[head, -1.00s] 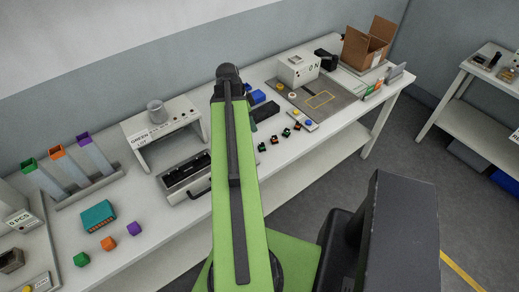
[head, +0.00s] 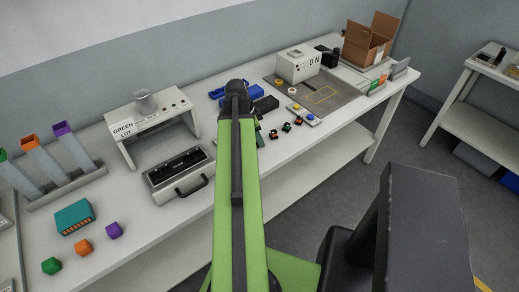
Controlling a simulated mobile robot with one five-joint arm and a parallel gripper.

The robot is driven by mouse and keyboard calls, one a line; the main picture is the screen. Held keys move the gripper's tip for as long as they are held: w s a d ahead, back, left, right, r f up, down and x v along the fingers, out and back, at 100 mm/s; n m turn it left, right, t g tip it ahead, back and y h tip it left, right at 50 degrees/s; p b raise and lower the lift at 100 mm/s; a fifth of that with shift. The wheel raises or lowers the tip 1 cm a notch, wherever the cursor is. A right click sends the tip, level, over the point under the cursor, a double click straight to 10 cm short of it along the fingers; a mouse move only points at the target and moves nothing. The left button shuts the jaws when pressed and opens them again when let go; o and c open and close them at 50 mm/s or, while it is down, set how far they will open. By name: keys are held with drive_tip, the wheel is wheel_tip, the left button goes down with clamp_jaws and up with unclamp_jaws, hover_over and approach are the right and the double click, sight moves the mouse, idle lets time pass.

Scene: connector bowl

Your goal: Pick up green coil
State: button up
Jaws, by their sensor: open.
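Several small dark parts with coloured bits lie in a row near the front edge of the bench, just right of my arm. The leftmost dark part (head: 260,138) shows a hint of green and sits partly beside the arm's edge. Another dark part (head: 287,127) lies farther right in the row. They are too small to tell for certain which one is the green coil. My green arm rises through the middle of the head view and covers part of the bench. My gripper is not visible.
Left of my arm stand a black-lined case (head: 178,172) and a white stand (head: 150,122) with a "GREEN LOT" label. Blue bins (head: 254,92) and a black box (head: 266,104) lie behind the row. A grey mat (head: 335,106) and cardboard box (head: 366,46) lie right.

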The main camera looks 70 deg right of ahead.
drive_tip(key=shift+s+d+f, duration=0.1)
drive_tip(key=shift+s+f, duration=0.05)
drive_tip(key=shift+f, duration=0.55)
drive_tip(key=shift+r, duration=0.2)
clamp_jaws()
